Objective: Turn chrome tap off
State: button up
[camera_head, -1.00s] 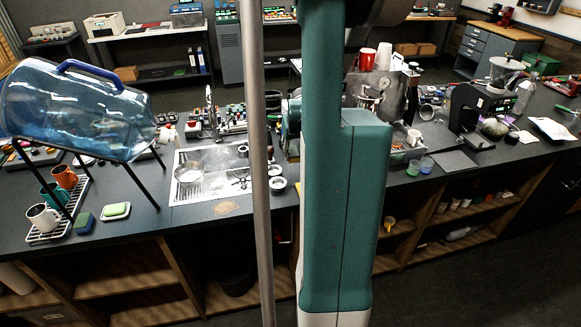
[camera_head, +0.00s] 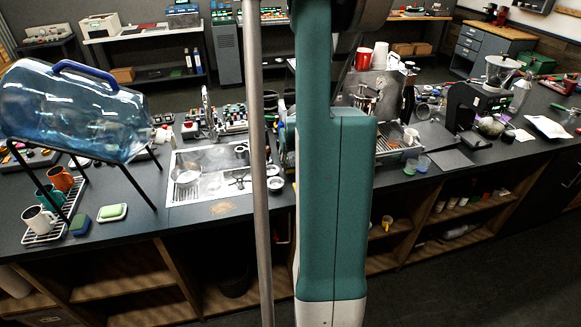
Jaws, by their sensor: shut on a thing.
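The chrome tap (camera_head: 206,108) stands upright at the back edge of the sink (camera_head: 215,160), left of the grey pole. Its handle is too small to make out, so I cannot tell whether it is on or off. My teal arm fills the middle of the view. My gripper does not show; it seems hidden behind my arm, so I cannot see what it touches.
A large blue water bottle (camera_head: 75,115) lies on a black stand at left. An espresso machine (camera_head: 375,90) stands behind my arm. Counter right of the sink is partly hidden.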

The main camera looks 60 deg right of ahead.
jog(key=shift+f, duration=1.25)
jog(key=shift+f, duration=0.15)
jog(key=o, duration=0.8)
jog(key=shift+r, duration=0.25)
jog(key=shift+p+v, duration=0.4)
jog(key=shift+v, duration=5.55)
